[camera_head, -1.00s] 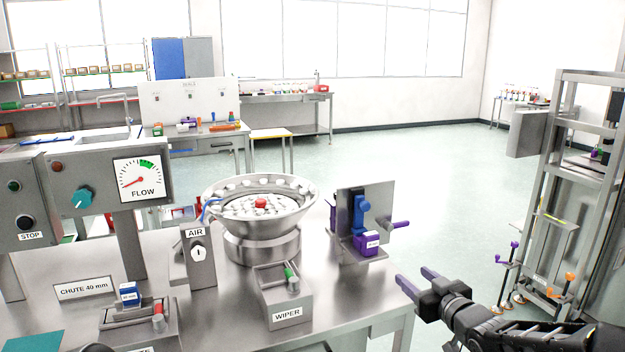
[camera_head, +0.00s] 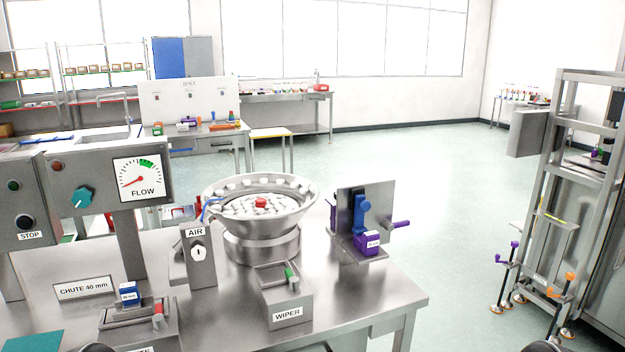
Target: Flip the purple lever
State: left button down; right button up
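A purple lever (camera_head: 401,224) sticks out to the right from an upright metal plate (camera_head: 382,203) at the table's right end. It lies roughly level. A blue clamp part (camera_head: 360,212) and a purple block (camera_head: 367,243) with a white label are on the same fixture. Small purple-topped levers (camera_head: 514,245) also stand low on the metal frame at the right, beside orange-topped ones (camera_head: 569,277). Neither of my grippers is in view. Only dark rounded parts of mine show at the bottom edge.
A steel bowl (camera_head: 262,223) holding pale caps and a red piece stands left of the fixture. The WIPER box (camera_head: 287,307) and AIR post (camera_head: 198,260) stand near it. Open floor (camera_head: 447,190) lies between the table and the metal frame (camera_head: 572,150).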

aim_at(388, 225)
jog(key=i+l+z, duration=0.3)
jog(key=i+l, duration=0.35)
jog(key=i, duration=0.1)
